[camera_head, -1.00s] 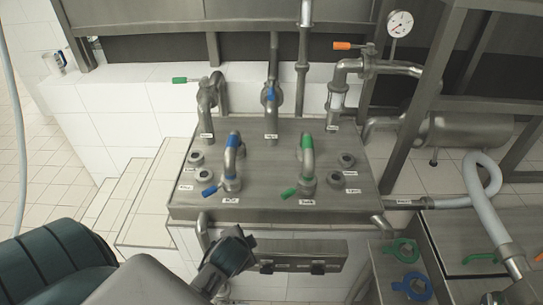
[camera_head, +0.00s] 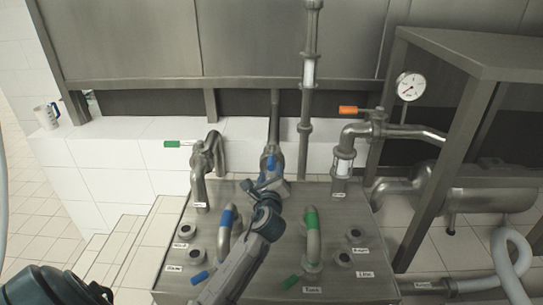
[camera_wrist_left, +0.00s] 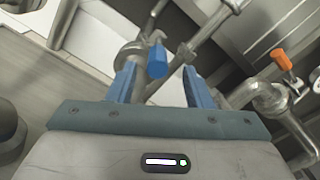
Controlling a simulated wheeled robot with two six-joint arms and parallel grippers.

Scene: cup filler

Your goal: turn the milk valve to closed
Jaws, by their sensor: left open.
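A valve with a blue handle (camera_wrist_left: 157,61) sits on the middle pipe; its label is too small to read, so I cannot confirm it is the milk valve. In the left wrist view the handle shows in the gap between the two blue fingers of my left gripper (camera_wrist_left: 158,76). The fingers are apart and I see no grip on the handle. In the head view my left gripper (camera_head: 268,186) reaches up to the middle pipe (camera_head: 275,120), and blue parts of handle and fingers overlap there. My right gripper is not in view.
A green-handled valve (camera_head: 178,144) stands on the left pipe and an orange-handled one (camera_head: 349,110) on the right pipe. Bent pipes with blue (camera_head: 226,216) and green (camera_head: 312,222) bands rise from the steel panel (camera_head: 340,285). A pressure gauge (camera_head: 411,87) is at the right.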

